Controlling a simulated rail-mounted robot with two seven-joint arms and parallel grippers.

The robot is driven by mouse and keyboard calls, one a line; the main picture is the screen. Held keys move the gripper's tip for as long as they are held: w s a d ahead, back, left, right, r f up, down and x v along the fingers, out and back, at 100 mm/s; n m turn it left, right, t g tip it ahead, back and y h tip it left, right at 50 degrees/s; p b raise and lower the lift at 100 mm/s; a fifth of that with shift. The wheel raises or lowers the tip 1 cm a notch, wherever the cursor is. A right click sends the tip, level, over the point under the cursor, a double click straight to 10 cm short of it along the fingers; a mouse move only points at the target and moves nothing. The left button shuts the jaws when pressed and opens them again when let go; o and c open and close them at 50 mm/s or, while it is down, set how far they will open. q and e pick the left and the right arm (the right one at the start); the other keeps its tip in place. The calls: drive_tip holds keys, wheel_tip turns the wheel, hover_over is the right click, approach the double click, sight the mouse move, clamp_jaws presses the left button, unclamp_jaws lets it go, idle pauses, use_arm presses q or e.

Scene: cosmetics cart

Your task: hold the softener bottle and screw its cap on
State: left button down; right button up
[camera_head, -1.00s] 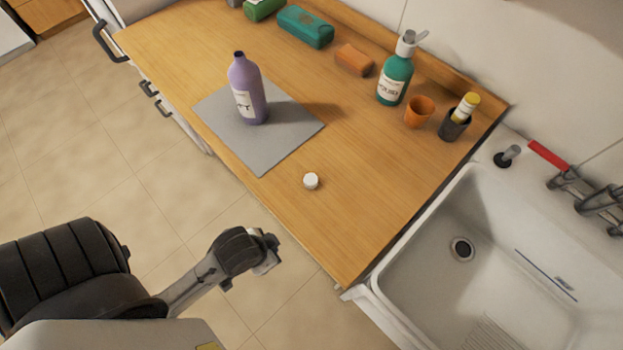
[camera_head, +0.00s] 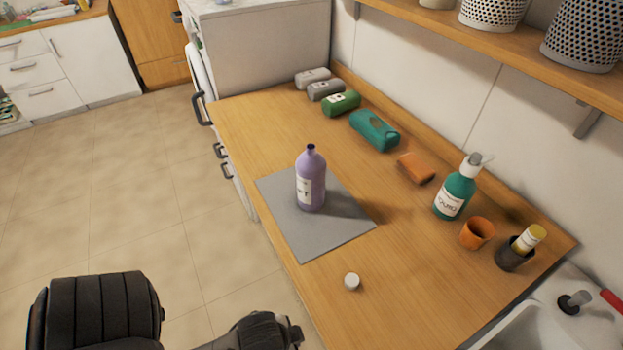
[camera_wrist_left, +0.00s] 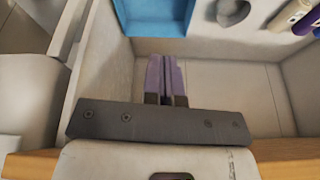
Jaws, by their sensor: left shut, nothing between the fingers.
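The purple softener bottle (camera_head: 311,182) stands upright and uncapped on a grey mat (camera_head: 300,244) on the wooden counter. A small white cap (camera_head: 352,281) lies on bare wood in front of the mat, apart from the bottle. My left gripper (camera_wrist_left: 166,68) shows in the left wrist view with its two fingers shut together and nothing between them. Neither bottle nor cap is between or touching these fingers. In the head view a dark part of my arm shows at the bottom, away from the bottle and cap, with its fingers not visible. My right gripper is not seen.
A teal pump bottle (camera_head: 455,192), an orange cup (camera_head: 477,233) and a dark cup (camera_head: 513,255) with a yellow-topped item stand at the right. An orange block (camera_head: 416,168) and a teal pack (camera_head: 374,130) lie behind. A sink (camera_head: 540,325) borders the counter. A blue bin (camera_wrist_left: 151,16) shows in the wrist view.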

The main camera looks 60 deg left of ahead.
use_arm(q)
drive_tip(key=shift+d, duration=0.15)
drive_tip(key=c, duration=1.6)
unclamp_jaws()
drive_tip(key=o, duration=0.9)
drive_tip(key=shift+a, duration=0.2)
drive_tip(key=shift+c, duration=0.2)
drive_tip(key=shift+s+d, duration=0.1)
